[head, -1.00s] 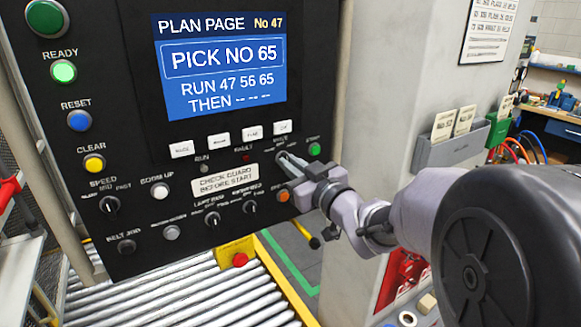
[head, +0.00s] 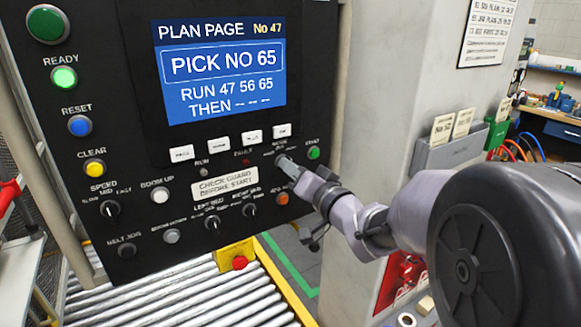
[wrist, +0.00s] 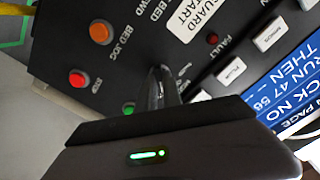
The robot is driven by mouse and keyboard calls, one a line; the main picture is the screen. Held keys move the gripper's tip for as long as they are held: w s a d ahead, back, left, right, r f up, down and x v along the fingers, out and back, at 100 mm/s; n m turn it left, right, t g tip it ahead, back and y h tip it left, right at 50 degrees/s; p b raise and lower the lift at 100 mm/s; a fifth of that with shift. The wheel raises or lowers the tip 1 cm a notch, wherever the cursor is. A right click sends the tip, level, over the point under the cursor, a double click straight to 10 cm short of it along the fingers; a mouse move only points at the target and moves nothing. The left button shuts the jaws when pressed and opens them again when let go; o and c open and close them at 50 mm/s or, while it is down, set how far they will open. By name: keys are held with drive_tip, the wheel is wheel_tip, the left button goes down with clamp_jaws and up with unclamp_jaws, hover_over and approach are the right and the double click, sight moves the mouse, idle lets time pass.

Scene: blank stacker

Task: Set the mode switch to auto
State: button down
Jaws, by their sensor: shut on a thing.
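The black control panel (head: 130,215) stands in front of me with its lit blue screen (head: 222,72). The mode switch is at its right side, below the row of white keys, and is mostly hidden by my fingers. My gripper (head: 285,164) is shut on the mode switch, its fingers pointing at the panel. In the wrist view the narrow fingertips (wrist: 162,86) meet the panel between the green button and the white keys. The switch's pointer direction cannot be read, and its label is too small and blurred.
Close by are the green start button (head: 313,153), an orange button (head: 282,199) and a red stop button (wrist: 77,78). Other rotary switches (head: 249,210) sit to the lower left. A roller conveyor (head: 180,297) runs below, and a grey pillar (head: 385,100) stands right.

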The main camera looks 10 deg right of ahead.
drive_tip(key=shift+m, duration=0.5)
idle(0.3)
drive_tip(key=c, duration=1.5)
unclamp_jaws()
drive_tip(key=b+v, duration=0.2)
drive_tip(key=v, duration=1.5)
drive_tip(key=shift+s, duration=0.2)
